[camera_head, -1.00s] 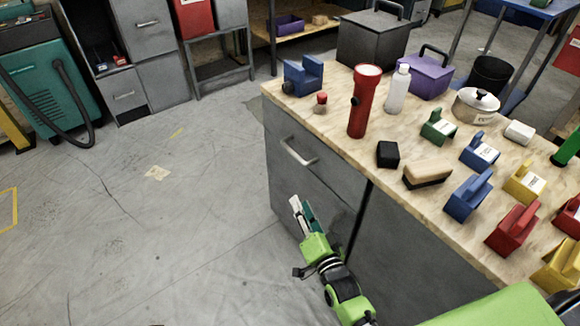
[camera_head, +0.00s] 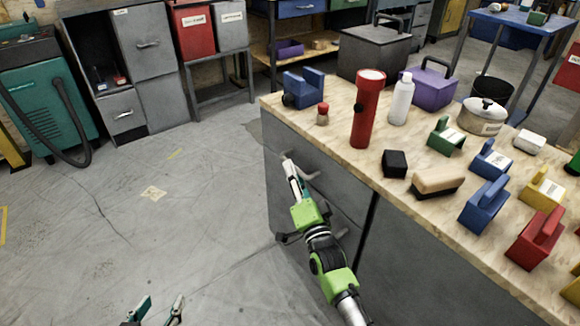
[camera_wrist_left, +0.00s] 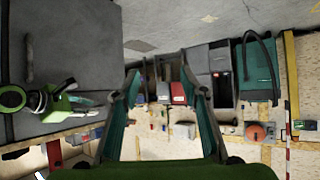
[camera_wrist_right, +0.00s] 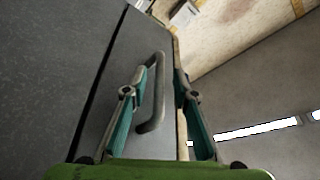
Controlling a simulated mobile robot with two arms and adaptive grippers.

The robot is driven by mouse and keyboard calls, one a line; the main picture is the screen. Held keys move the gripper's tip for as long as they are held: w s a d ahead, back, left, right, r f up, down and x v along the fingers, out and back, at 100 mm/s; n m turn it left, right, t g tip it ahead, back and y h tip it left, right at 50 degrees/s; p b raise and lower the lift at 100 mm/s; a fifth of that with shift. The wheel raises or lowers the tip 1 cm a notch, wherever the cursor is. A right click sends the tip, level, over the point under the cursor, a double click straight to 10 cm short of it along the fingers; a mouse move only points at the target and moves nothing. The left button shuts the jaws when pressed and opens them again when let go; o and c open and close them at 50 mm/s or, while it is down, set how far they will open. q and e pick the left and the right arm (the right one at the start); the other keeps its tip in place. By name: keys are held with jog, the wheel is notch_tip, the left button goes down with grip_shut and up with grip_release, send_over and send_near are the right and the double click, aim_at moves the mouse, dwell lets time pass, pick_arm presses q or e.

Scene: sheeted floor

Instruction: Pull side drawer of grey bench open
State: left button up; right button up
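The grey bench (camera_head: 285,215) has a side drawer (camera_head: 340,185) under its top, and the drawer looks closed. Its bar handle (camera_head: 313,176) is partly hidden behind my right gripper (camera_head: 291,170), which is at the handle. In the right wrist view, the handle (camera_wrist_right: 155,95) shows between the two spread fingers of my right gripper (camera_wrist_right: 161,78); I cannot tell whether they touch it. My left gripper (camera_head: 155,310) is at the bottom edge of the head view, over the floor and away from the bench. The left wrist view shows its fingers (camera_wrist_left: 162,75) wide apart and empty.
The wooden benchtop (camera_head: 345,140) carries a red flashlight (camera_head: 367,110), a white bottle (camera_head: 401,100), a brush (camera_head: 437,181), a pot (camera_head: 481,117) and several coloured blocks. Floor left of the bench (camera_head: 190,220) is clear. Cabinets (camera_head: 150,60) and a green machine (camera_head: 40,90) stand behind.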

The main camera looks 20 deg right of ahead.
jog(key=x, duration=0.3)
jog(key=shift+w+r, duration=0.1)
jog(key=shift+w, duration=0.2)
pick_arm(q)
jog(key=w+r, duration=0.1)
jog(key=r+t, duration=0.1)
jog(key=w+d+r+t, duration=0.1)
jog(key=r, duration=0.1)
jog(key=shift+w+d+h, duration=0.1)
jog(key=shift+w+h, duration=0.2)
jog(key=shift+w, duration=0.05)
jog(key=shift+f, duration=0.1)
pick_arm(e)
grip_shut()
